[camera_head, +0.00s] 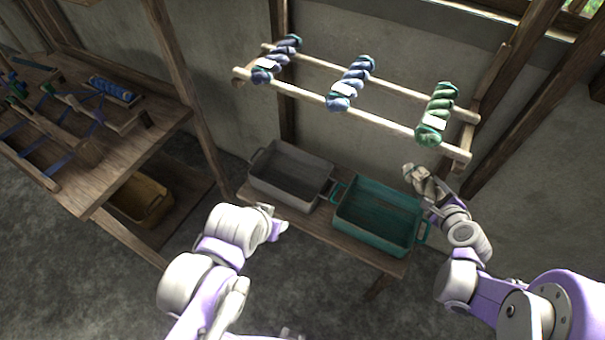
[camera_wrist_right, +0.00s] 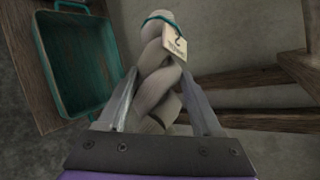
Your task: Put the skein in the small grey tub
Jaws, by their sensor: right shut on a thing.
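The skein is a pale grey twisted hank with a teal tie and a small paper tag. In the right wrist view the skein (camera_wrist_right: 158,75) sits between the two fingers of my right gripper (camera_wrist_right: 160,112), which is shut on it. In the head view the skein (camera_head: 414,176) and my right gripper (camera_head: 430,190) are just right of the teal tub, in the air. The grey tub (camera_head: 288,189) stands on the low bench left of the teal tub and looks empty. My left gripper (camera_head: 273,224) is in front of the bench, below the grey tub; its fingers are unclear.
The teal tub (camera_head: 372,231) stands on the bench (camera_head: 320,228), between my right gripper and the grey tub. Above hangs a wooden rack (camera_head: 395,119) with blue and green skeins. At left are the loom table (camera_head: 125,150) and a yellowish tub (camera_head: 143,200).

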